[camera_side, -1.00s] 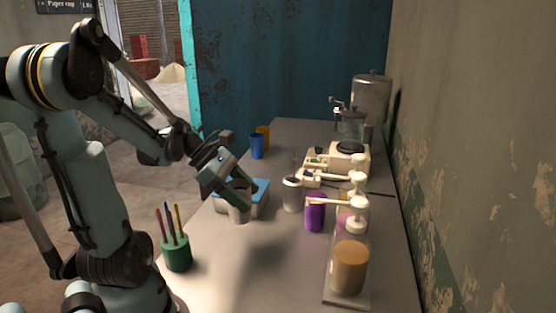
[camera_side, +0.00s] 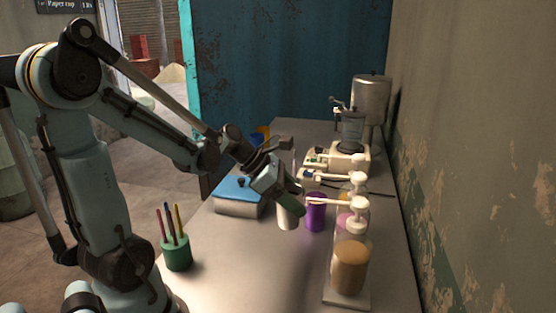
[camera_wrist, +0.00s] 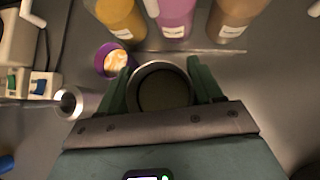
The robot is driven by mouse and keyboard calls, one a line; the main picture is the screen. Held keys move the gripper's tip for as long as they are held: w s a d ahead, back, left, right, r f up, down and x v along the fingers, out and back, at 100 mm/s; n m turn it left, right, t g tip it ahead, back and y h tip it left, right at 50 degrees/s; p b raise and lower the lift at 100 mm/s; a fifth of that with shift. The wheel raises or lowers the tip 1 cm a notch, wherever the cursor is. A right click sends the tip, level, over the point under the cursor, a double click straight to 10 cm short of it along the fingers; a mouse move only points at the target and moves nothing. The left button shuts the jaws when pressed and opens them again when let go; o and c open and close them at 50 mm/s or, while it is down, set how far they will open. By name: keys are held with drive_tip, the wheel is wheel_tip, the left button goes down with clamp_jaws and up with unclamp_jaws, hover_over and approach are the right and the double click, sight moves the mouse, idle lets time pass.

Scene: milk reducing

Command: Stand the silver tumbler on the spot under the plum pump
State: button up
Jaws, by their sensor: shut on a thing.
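My gripper (camera_side: 288,203) is shut on the silver tumbler (camera_side: 287,219), which looks upright. In the wrist view the two green fingers (camera_wrist: 163,85) close on either side of the tumbler's round open rim (camera_wrist: 163,68). I cannot tell whether its base touches the counter. The plum bottle (camera_wrist: 176,14) stands just beyond the tumbler in the wrist view, between an amber bottle and a brown one. In the side view the plum bottle (camera_side: 346,222) is partly hidden behind the brown one. The spot under its pump is not clearly visible.
A purple cup (camera_side: 315,214) with pale orange contents stands close beside the tumbler, near the amber bottle (camera_wrist: 120,16). A blue-lidded box (camera_side: 236,203) and green pen cup (camera_side: 177,253) stand left. The front counter is clear.

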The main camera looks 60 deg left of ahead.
sight(279, 207)
drive_tip(key=shift+s+d+f+x, duration=0.1)
drive_tip(key=shift+s+x, duration=0.1)
drive_tip(key=shift+x, duration=1.1)
drive_tip(key=shift+s+d+f+x, duration=0.15)
drive_tip(key=shift+s+x, duration=0.05)
drive_tip(key=shift+x, duration=1.05)
drive_tip(key=shift+s+d+f+x, duration=0.1)
drive_tip(key=shift+s+x, duration=0.1)
drive_tip(key=shift+x, duration=1.1)
drive_tip(key=shift+w+d+f, duration=0.15)
drive_tip(key=shift+f, duration=0.3)
drive_tip(key=o, duration=1.3)
drive_tip(key=shift+f, duration=0.15)
drive_tip(key=shift+v, duration=6.15)
